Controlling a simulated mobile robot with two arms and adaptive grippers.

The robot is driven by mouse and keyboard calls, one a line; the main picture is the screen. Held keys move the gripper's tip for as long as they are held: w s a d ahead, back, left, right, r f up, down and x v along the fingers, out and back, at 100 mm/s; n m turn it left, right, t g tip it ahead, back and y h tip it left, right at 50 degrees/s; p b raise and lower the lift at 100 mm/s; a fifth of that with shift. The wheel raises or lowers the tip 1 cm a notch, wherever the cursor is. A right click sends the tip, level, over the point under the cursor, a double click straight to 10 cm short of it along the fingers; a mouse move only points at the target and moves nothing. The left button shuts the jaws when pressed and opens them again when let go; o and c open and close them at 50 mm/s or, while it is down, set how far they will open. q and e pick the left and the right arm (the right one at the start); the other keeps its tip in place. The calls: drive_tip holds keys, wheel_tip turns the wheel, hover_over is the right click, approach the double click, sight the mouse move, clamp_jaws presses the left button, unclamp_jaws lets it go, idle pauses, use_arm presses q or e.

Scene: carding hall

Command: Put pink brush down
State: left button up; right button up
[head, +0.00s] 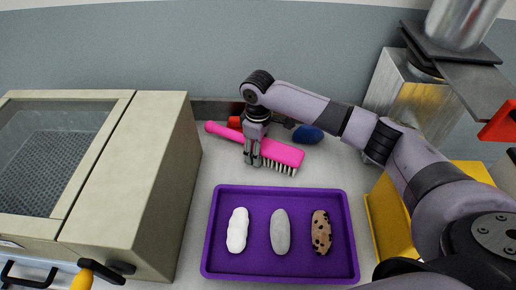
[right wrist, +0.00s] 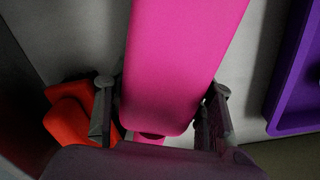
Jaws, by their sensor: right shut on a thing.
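The pink brush (head: 284,152) is behind the purple tray in the head view, its bristles facing down and its handle pointing left. My right gripper (head: 252,160) comes down over the brush from above and is shut on it. In the right wrist view the pink brush (right wrist: 180,70) lies between the two fingers of my right gripper (right wrist: 160,112). I cannot tell whether the bristles touch the worktop. My left gripper is not in view.
A purple tray (head: 280,190) holds white, grey and dark-spotted rolls. A blue object (head: 307,134) and a red object (head: 235,122) are close behind the brush. A beige windowed machine (head: 160,170) stands left, a yellow bin (head: 388,215) right. Bare worktop lies between brush and tray.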

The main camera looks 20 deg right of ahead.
drive_tip(key=o, duration=1)
drive_tip(key=shift+o, duration=0.2)
wheel_tip(320, 180, up, 12)
drive_tip(key=shift+r+b, duration=0.1)
drive_tip(key=shift+b, duration=0.75)
